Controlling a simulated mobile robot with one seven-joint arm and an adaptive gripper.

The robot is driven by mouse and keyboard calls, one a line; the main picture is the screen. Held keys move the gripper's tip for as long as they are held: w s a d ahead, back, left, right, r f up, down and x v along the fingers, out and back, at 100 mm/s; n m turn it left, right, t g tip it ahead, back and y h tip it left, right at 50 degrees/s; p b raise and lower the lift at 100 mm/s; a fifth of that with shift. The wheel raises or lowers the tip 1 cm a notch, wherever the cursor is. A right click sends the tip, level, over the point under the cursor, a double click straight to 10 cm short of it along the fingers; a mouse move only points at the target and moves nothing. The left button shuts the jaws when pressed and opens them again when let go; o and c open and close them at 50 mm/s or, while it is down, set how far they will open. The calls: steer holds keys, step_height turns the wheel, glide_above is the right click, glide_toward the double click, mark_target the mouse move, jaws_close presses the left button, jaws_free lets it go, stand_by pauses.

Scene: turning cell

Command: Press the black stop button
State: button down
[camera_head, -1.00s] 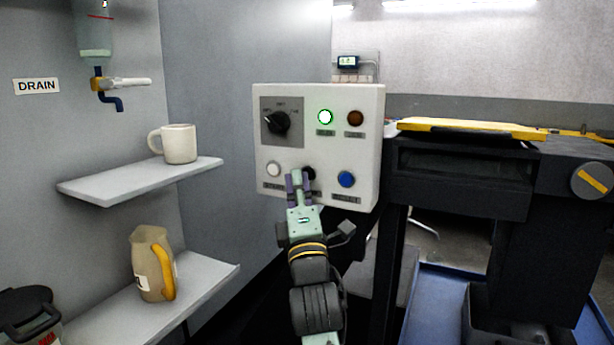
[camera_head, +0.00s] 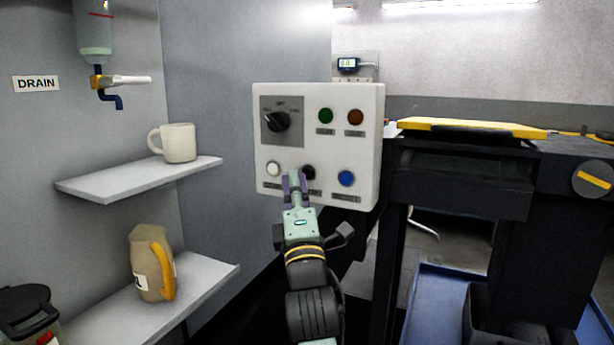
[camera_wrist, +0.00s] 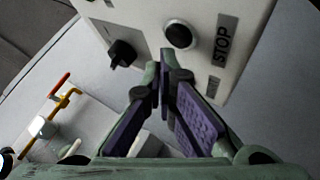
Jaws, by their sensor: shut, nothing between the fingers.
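The black stop button (camera_head: 309,172) is in the bottom row of the white control box (camera_head: 330,103), between a white button (camera_head: 273,169) and a blue button (camera_head: 346,178). In the wrist view the black button (camera_wrist: 178,35) shows whole, beside a label (camera_wrist: 225,40) reading STOP. My gripper (camera_head: 295,176) is shut and empty, its fingertips just left of the button in the head view. In the wrist view the fingertips (camera_wrist: 163,68) appear just below the button, with a small gap in the picture. The green lamp (camera_head: 325,116) is dark.
Left are shelves with a cream mug (camera_head: 180,143) and a beige jug (camera_head: 148,265). A dark machine (camera_head: 460,175) stands right of the box.

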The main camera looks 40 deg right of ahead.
steer(key=a, duration=0.1)
steer(key=s+a, duration=0.1)
steer(key=a, duration=0.1)
steer(key=s+a, duration=0.1)
steer(key=shift+a+b, duration=0.3)
steer(key=shift+a, duration=0.05)
stand_by(1.1)
